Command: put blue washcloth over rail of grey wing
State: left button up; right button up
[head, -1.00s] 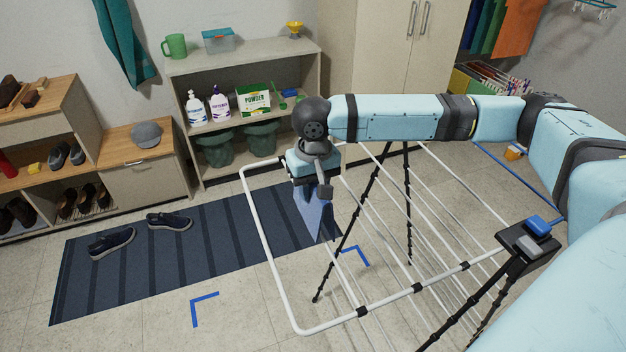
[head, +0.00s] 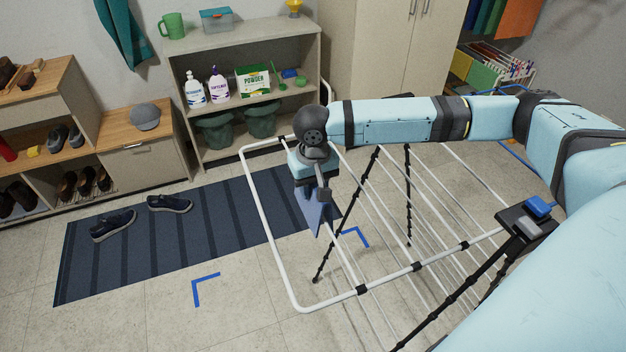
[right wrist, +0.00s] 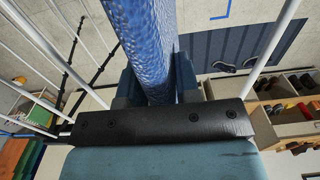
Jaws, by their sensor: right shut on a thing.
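The blue washcloth (head: 316,212) hangs from my right gripper (head: 314,186), which is shut on it. In the right wrist view the washcloth (right wrist: 145,45) runs up from between the fingers of the right gripper (right wrist: 160,88). The drying rack's pale wing has a white-grey outer rail (head: 268,225), which passes to the left of the hanging cloth in the head view. The cloth appears over the wing's inside, apart from that outer rail; its height above the wires is hard to tell. My left gripper is not in view.
A black tray (head: 513,220) with a blue item sits at the rack's right. Dark shoes (head: 170,204) lie on the striped mat (head: 205,240). A shelf (head: 240,115) with bottles stands behind. The floor left of the rack is mostly clear.

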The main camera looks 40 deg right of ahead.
jog(key=shift+f, duration=2.6)
jog(key=o, duration=1)
notch_tip(320, 180, up, 14)
jog(key=shift+f+b, duration=0.1)
jog(key=shift+b, duration=0.2)
